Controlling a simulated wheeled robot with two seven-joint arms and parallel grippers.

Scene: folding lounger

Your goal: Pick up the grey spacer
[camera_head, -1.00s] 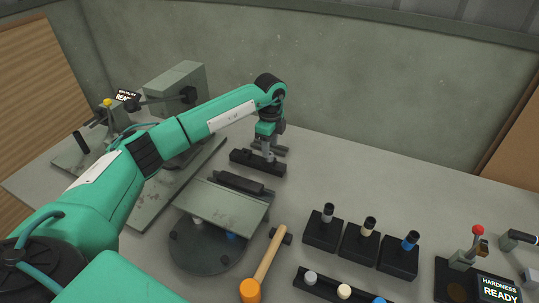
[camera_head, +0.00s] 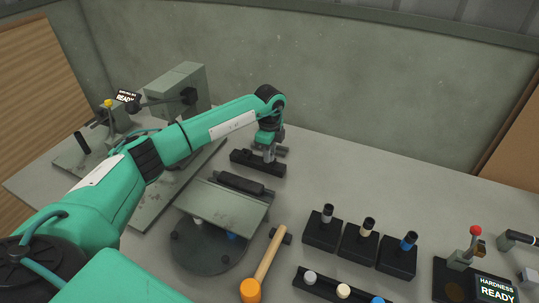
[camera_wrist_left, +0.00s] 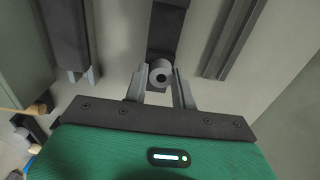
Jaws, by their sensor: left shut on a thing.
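My left gripper (camera_head: 269,153) is over the dark bar-shaped rack (camera_head: 246,159) behind the tilted plate. In the left wrist view its two fingers (camera_wrist_left: 160,88) are closed on the grey spacer (camera_wrist_left: 160,72), a short cylinder with a dark central hole. The spacer sits between the fingertips at the dark rack strip (camera_wrist_left: 165,32); I cannot tell whether it still touches it. In the head view the gripper hides the spacer. My right gripper is not in view.
A tilted grey plate (camera_head: 225,206) stands on a round dark base in front of the rack. A mallet (camera_head: 269,258), several black blocks with posts (camera_head: 361,243) and a hardness tester (camera_head: 490,288) are to the right. The bench at the back right is clear.

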